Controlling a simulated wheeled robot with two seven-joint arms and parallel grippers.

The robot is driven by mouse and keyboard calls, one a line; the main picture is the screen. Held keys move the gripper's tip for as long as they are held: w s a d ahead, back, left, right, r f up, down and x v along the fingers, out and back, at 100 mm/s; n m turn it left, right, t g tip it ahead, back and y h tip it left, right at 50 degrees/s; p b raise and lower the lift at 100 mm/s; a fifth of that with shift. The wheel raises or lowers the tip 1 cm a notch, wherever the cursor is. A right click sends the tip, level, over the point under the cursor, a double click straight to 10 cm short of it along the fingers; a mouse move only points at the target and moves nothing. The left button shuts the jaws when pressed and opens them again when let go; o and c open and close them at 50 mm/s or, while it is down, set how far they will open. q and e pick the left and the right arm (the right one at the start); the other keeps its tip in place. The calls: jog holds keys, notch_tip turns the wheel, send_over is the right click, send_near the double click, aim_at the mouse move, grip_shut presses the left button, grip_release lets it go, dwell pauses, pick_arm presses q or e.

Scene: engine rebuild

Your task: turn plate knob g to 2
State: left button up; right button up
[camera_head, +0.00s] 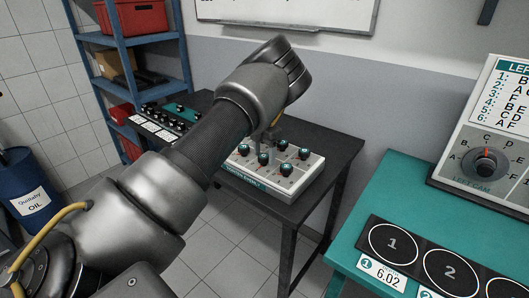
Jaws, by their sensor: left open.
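A white plate box (271,183) with a teal front label stands on a dark table. Several black-and-teal knobs (285,170) sit on its top. Their letters and number marks are too small to read, so I cannot tell which is knob g. My left arm reaches across from the lower left and hides the box's left part. My left gripper (267,137) points down over the back of the knobs. It is open, small and partly hidden by the wrist. I cannot tell whether it touches a knob. My right gripper is out of view.
A second knob panel (168,121) lies on the dark table (337,150), farther left. A teal bench (355,236) at right holds a dark tray with numbered circles and a "LEFT CAM" dial (485,163). A blue shelf and oil drum (27,190) stand at left.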

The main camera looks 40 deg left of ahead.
pick_arm(q)
jog(key=c, duration=1)
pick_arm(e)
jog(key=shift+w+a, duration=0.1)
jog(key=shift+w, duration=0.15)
